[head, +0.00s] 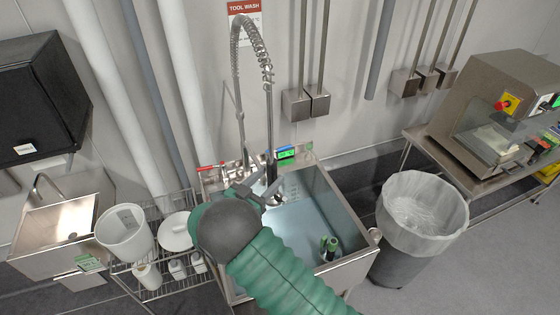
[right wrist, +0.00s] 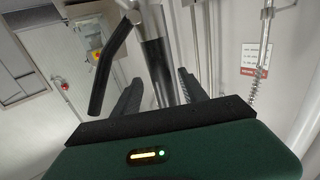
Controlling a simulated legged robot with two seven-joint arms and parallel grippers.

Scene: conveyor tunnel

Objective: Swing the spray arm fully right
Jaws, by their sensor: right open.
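The spray arm (head: 268,85) stands over the steel sink (head: 335,205) as a tall arch of coiled hose, with its lower end hanging down over the left part of the sink. My right gripper (head: 262,190) is at this lower end and hides part of it. In the right wrist view my open fingers (right wrist: 158,88) stand on either side of a metal tube (right wrist: 155,62). A black lever (right wrist: 112,65) lies to the left of the tube. I cannot tell whether the fingers touch the tube. My left gripper is not in view.
A green-lit display (head: 286,153) sits on the sink's back edge. A dark green-topped object (head: 329,247) is in the sink. A lined bin (head: 422,205) stands right of it. A wire rack (head: 165,262) with white containers stands left, beside a small basin (head: 65,225).

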